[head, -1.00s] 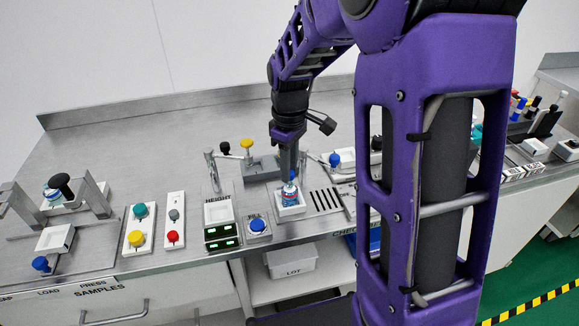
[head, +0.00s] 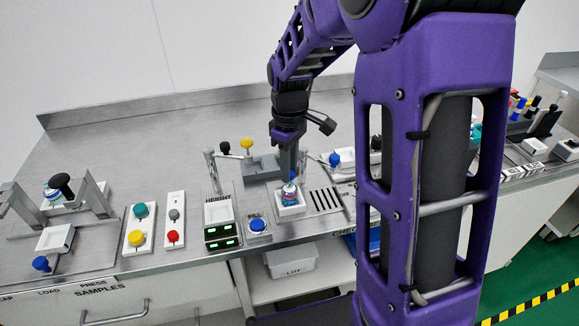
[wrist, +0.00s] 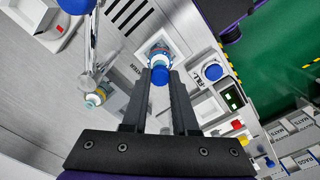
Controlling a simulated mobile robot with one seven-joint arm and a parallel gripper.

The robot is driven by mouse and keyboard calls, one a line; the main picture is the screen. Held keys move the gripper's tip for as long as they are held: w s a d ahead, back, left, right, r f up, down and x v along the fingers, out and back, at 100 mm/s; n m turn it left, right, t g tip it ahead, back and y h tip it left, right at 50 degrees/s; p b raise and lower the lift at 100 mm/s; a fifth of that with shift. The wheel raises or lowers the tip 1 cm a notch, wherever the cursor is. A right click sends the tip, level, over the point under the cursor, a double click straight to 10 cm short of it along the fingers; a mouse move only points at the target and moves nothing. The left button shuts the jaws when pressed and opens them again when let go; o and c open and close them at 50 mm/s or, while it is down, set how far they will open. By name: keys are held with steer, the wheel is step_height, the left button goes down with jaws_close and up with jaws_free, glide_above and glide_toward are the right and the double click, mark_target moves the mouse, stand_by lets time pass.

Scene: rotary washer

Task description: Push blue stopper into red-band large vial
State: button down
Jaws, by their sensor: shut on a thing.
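The large vial (head: 290,197) stands upright in a white square holder (head: 291,210) at the filling station, with the blue stopper (head: 291,178) at its top. In the wrist view the blue stopper (wrist: 160,76) is between the two dark fingertips of my gripper (wrist: 160,80), which are shut on it. The vial's rim (wrist: 160,52) shows just beyond the stopper. A red patch shows low on the vial in the head view, but the band is too small to read clearly. I cannot tell how deep the stopper sits.
A blue FILL button (head: 257,225) and a height display (head: 222,237) stand left of the vial. A slotted drain (head: 326,200) lies to its right. A post with yellow and black knobs (head: 246,143) stands behind. Bare steel lies at the back left.

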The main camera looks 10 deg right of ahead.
steer(key=shift+f+b, duration=0.45)
steer(key=shift+f, duration=0.4)
stand_by(0.8)
steer(key=c, duration=0.6)
jaws_free()
